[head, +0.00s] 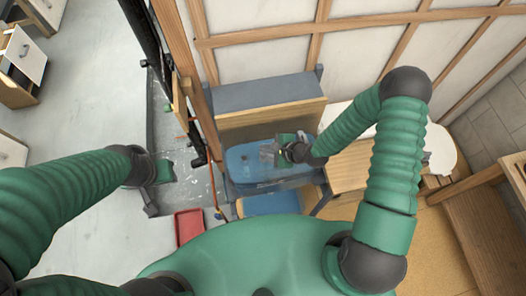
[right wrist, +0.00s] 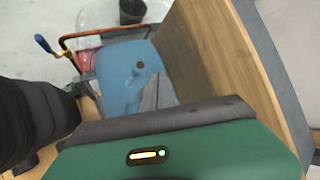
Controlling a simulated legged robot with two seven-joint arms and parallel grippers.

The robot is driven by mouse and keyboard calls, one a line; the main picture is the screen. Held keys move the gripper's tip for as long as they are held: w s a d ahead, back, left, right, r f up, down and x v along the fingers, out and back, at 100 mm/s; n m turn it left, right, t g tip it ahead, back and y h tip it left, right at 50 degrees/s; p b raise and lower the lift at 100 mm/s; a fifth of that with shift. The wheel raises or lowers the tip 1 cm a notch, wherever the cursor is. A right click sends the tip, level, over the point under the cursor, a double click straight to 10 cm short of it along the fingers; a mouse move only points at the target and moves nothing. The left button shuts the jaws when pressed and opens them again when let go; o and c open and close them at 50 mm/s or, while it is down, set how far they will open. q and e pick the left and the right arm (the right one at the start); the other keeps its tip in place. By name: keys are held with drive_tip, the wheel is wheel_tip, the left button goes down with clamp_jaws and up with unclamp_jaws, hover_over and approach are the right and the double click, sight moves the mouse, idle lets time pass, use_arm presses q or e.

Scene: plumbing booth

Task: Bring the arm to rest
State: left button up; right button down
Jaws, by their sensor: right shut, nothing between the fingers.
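My right gripper (head: 268,152) is shut and empty. In the head view it hangs over the blue basin (head: 238,170), in front of the wood and grey cabinet (head: 270,105). In the right wrist view its grey fingers (right wrist: 158,92) show in front of the same blue basin (right wrist: 115,75), which has a dark round hole. I cannot tell how far above the basin the fingers are. My left gripper (head: 152,207) is at the left over the grey floor area, pointing down; its fingers are too unclear to tell open from shut.
A red tray (head: 189,226) lies low between my arms. A wooden-framed wall (head: 265,40) stands behind the cabinet. A wooden bench (head: 352,170) is right of the basin. In the right wrist view a blue-handled lever (right wrist: 43,43) and a dark bucket (right wrist: 132,11) show beyond the basin.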

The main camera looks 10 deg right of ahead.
drive_tip(key=shift+w+f, duration=0.15)
drive_tip(key=shift+w, duration=0.3)
use_arm(q)
drive_tip(key=shift+w+f, duration=0.1)
drive_tip(key=shift+w, duration=0.4)
drive_tip(key=shift+s, duration=0.1)
use_arm(e)
drive_tip(key=shift+s, duration=0.1)
